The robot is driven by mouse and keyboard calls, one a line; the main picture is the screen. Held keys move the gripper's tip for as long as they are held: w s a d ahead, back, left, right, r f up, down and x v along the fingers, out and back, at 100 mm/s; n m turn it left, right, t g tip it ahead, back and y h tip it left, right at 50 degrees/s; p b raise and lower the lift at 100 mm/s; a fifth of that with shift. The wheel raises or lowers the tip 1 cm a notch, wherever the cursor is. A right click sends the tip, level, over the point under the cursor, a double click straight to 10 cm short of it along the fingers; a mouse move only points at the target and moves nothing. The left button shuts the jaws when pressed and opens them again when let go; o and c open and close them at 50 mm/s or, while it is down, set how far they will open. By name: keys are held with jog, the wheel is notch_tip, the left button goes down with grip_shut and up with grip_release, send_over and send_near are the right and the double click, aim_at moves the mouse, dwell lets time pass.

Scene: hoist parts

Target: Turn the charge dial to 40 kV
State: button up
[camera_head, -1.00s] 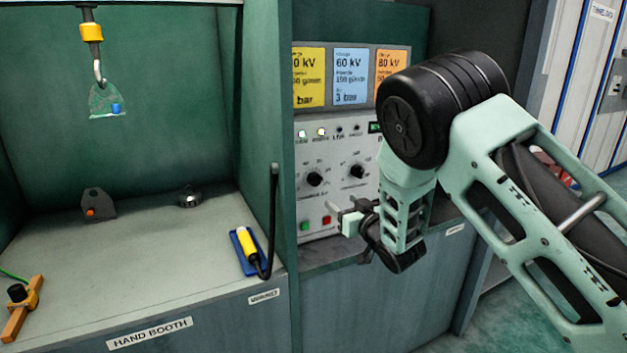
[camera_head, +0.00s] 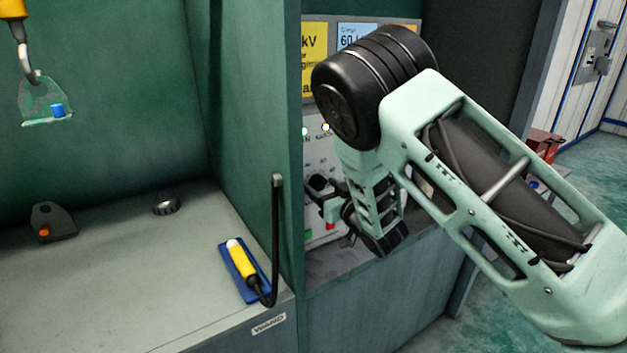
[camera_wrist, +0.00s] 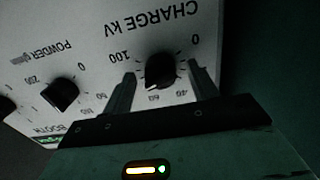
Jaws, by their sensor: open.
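The charge dial (camera_wrist: 160,70), a black knob with a pale pointer mark, is on the light panel under upside-down "CHARGE KV" lettering in the wrist view. Its pointer seems to lie near the 60 mark; I cannot read it exactly. My gripper (camera_wrist: 161,73) is open, with one finger at each side of the knob; I see gaps, and no clear contact. In the head view my gripper (camera_head: 326,202) is at the control panel (camera_head: 313,235), close to the dark dial (camera_head: 320,183). My arm hides much of the panel.
The powder dial (camera_wrist: 60,95) is beside the charge dial. A green booth wall (camera_head: 255,130) stands left of the panel. A yellow wand (camera_head: 240,258) lies in a blue holder on the bench, with a black hose. A green part (camera_head: 45,103) hangs from a hook.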

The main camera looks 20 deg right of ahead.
jog(key=shift+w, duration=0.25)
jog(key=c, duration=1)
